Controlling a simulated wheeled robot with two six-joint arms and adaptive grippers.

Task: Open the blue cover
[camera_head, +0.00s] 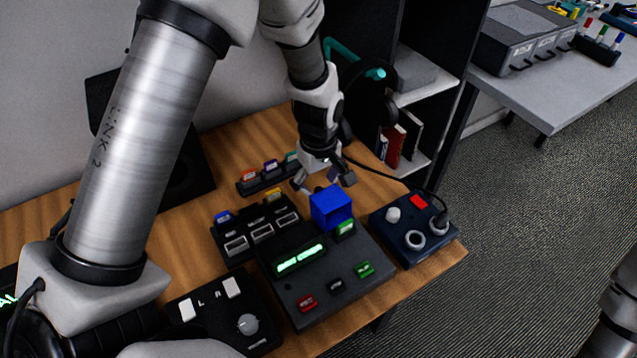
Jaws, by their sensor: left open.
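The blue cover (331,207) is a box-like cap standing on the back right part of a dark control panel (310,308). It looks shut, and whatever is under it is hidden. My left gripper (325,184) is open just behind and above the cover, pointing down. Its fingers are close to the cover's back edge; I cannot tell whether they touch it. My right gripper is not in view.
A dark blue box (412,239) with a red button and knobs sits to the right. A block with slots (257,228) and a switch box (222,310) lie left. A black shelf (425,110) stands behind.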

